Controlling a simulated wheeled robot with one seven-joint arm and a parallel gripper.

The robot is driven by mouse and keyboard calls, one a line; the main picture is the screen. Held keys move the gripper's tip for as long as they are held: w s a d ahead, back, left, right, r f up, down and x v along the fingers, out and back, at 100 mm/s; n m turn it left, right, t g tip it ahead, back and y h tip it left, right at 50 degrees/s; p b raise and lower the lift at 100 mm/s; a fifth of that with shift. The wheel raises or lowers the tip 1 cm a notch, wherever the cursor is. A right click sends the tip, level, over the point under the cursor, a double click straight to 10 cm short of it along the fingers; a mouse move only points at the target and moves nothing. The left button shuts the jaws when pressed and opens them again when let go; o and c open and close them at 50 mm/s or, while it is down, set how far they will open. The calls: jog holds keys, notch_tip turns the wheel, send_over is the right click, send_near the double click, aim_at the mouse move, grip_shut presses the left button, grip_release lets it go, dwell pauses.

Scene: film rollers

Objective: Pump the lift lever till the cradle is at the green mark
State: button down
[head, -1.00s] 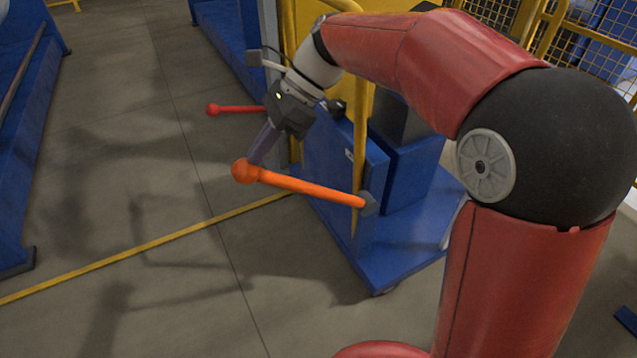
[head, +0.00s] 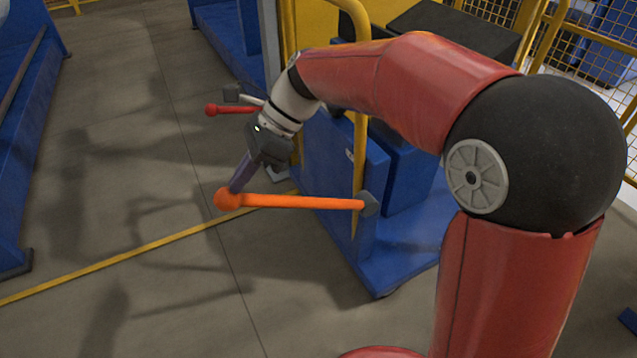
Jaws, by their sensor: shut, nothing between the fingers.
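The lift lever is an orange bar (head: 300,202) with an orange ball knob (head: 228,200) at its left end. It runs nearly level from a grey pivot on the blue lift cart (head: 400,255). My gripper (head: 238,186) is shut and its fingers point down onto the top of the bar beside the knob. They seem to touch it, with nothing held. The cradle and the green mark cannot be made out in this view.
A shorter red lever with a ball end (head: 228,109) sticks out behind my gripper. A yellow handrail (head: 361,120) rises from the cart. Blue machinery (head: 25,120) stands at the left. A yellow line (head: 150,245) crosses open floor. Mesh fencing (head: 590,60) stands at the right.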

aim_at(242, 195)
jog(key=shift+f, duration=0.1)
jog(key=shift+w+d+f+b+x, duration=0.15)
jog(key=shift+b+x, duration=0.2)
jog(key=shift+x, duration=0.65)
jog(key=shift+w+d+f+b+x, duration=0.1)
jog(key=shift+d+f+b+x, duration=0.15)
jog(key=shift+x, duration=0.75)
jog(key=shift+d+f+b+x, duration=0.1)
jog(key=shift+b+x, duration=0.3)
jog(key=shift+x, duration=0.65)
notch_tip(242, 195, down, 6)
jog(key=a+b, duration=0.1)
jog(key=b, duration=0.2)
jog(key=r+p, duration=0.3)
jog(key=d+r+p, duration=0.1)
jog(key=r+p, duration=0.1)
jog(key=p, duration=0.1)
jog(key=shift+w+d+r, duration=0.15)
jog(key=shift+d+r, duration=0.1)
jog(key=shift+r, duration=0.15)
jog(key=s+a+r+v, duration=0.1)
jog(key=a+r+v, duration=0.1)
jog(key=v, duration=1)
jog(key=shift+d+r+p, duration=0.25)
jog(key=shift+r+p, duration=0.05)
jog(key=shift+p, duration=0.05)
jog(key=shift+w, duration=0.15)
jog(key=v, duration=0.7)
